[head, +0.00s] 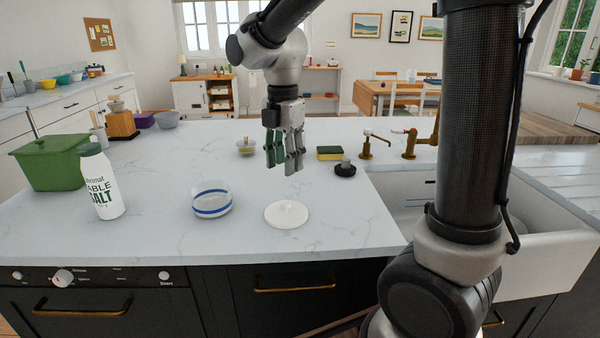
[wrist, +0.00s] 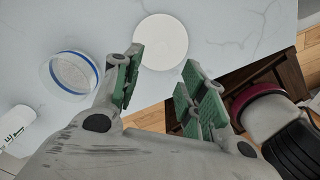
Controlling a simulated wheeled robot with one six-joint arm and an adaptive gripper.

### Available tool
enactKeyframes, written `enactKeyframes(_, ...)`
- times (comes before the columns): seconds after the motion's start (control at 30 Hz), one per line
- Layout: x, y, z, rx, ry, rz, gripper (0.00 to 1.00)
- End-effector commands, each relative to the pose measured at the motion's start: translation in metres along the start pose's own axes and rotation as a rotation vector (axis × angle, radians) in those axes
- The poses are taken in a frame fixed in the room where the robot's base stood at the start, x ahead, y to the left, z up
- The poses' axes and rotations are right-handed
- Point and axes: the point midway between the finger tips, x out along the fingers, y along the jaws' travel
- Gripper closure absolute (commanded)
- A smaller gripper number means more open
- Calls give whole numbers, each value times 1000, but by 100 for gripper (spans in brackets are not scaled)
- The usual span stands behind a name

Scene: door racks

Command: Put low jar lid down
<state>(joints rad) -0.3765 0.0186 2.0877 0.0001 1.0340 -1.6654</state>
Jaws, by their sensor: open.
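A salt bottle (head: 102,183) and a green lidded box (head: 52,162) stand at the left. A sponge (head: 329,153) and a dark round object (head: 345,168) lie behind the lid to the right. The white sink (head: 540,245) opens at the right. Counter around the lid is clear.

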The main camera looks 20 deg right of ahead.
Motion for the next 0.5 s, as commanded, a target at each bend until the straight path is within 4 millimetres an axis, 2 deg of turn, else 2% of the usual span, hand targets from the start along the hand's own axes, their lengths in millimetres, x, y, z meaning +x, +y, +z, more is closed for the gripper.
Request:
enactKeyframes(0.13, -5, -4, 2, 27, -1, 5, 58)
enactKeyframes(0.23, -16, -23, 12, 182, -2, 38, 58)
enactKeyframes(0.37, -38, -78, 32, 617, 12, 123, 58)
enactKeyframes(0.5, -51, -148, 46, 1185, 66, 232, 58)
